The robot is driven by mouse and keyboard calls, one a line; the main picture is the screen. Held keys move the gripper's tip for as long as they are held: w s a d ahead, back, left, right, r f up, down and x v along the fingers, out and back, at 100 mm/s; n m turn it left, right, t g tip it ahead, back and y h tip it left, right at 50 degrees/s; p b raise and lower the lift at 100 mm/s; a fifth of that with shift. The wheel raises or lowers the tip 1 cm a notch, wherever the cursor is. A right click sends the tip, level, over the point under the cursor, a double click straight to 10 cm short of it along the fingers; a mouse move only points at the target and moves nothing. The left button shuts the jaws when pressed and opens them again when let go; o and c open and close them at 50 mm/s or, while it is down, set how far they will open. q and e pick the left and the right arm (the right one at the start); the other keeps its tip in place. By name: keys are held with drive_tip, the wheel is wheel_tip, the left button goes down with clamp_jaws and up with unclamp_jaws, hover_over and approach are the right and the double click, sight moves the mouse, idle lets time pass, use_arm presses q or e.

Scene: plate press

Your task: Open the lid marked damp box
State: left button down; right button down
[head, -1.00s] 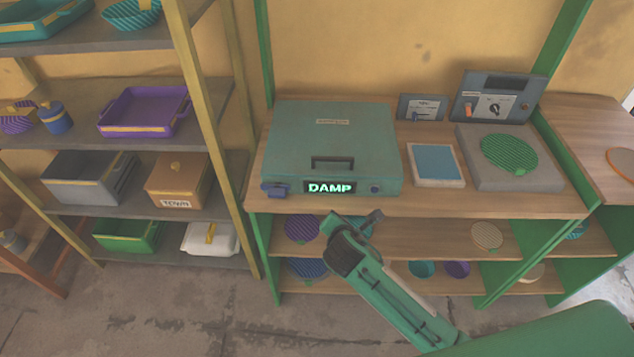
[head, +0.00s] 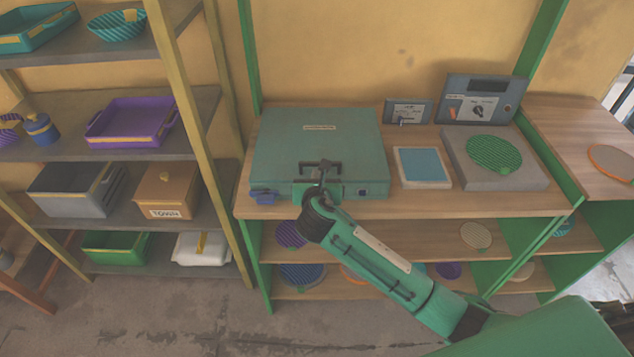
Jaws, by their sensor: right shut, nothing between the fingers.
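The damp box is a teal-grey case (head: 283,163) on the wooden bench, with its lid down flat. A dark handle (head: 306,166) sits on the front part of the lid. My right gripper (head: 322,178) is shut and empty at the front of the box, by the right part of the handle. I cannot tell whether it touches the handle. My right wrist and gripper hide the lit DAMP sign. A blue latch-like part (head: 263,196) is at the box's front left corner. My left gripper is out of view.
A tray with a light blue pad (head: 424,166) and a grey press base (head: 463,150) with a green striped disc (head: 494,154) stand right of the box. Control panels (head: 481,101) stand behind. A shelf rack with boxes and trays (head: 127,122) is at the left.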

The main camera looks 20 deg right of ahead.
drive_tip(key=shift+x, duration=1.05)
drive_tip(key=shift+r, duration=0.1)
